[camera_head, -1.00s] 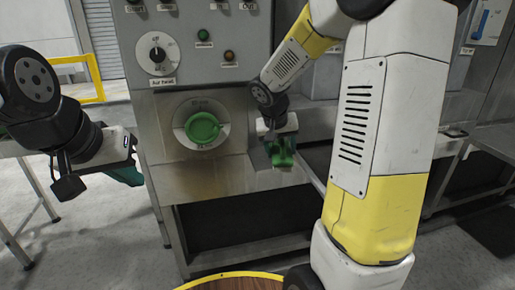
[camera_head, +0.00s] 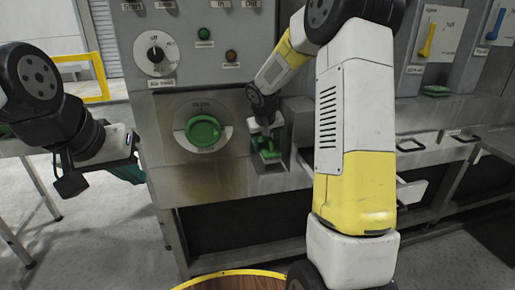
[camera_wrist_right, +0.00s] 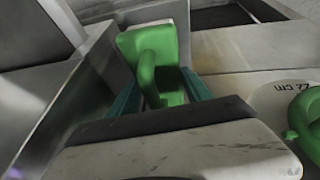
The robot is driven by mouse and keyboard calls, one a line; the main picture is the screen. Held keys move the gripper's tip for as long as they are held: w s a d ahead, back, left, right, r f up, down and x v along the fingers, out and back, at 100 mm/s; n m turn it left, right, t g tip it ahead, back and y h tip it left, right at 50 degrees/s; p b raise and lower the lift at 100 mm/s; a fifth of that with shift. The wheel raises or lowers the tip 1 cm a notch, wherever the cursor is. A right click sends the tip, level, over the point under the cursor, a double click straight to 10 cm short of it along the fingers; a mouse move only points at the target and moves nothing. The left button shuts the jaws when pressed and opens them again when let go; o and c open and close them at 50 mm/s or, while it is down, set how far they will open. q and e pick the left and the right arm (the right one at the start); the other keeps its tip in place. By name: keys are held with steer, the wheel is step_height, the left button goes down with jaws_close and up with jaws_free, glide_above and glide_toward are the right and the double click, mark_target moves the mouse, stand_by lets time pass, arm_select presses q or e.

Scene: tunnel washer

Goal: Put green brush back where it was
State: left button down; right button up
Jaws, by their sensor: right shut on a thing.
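The green brush (camera_wrist_right: 150,52) is between the teal fingers of my right gripper (camera_wrist_right: 158,95) in the right wrist view, with its handle pinched. In the head view, my right gripper (camera_head: 266,148) and the brush (camera_head: 268,154) are low against the washer's front, just right of a round green dial. The fingers hide part of the brush, and I cannot tell whether it touches the metal surface. My left gripper (camera_head: 128,172) hangs at the left, away from the brush; its fingertips are mostly hidden.
A green item (camera_head: 436,91) lies on a ledge at the right, below a yellow-handled lever (camera_head: 427,40). A round wooden top (camera_head: 235,282) with a yellow rim is at the bottom.

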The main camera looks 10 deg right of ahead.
steer(key=shift+w+d, duration=0.1)
steer(key=shift+w, duration=0.15)
steer(key=shift+f, duration=1.75)
steer(key=shift+f, duration=0.2)
steer(key=o, duration=1.3)
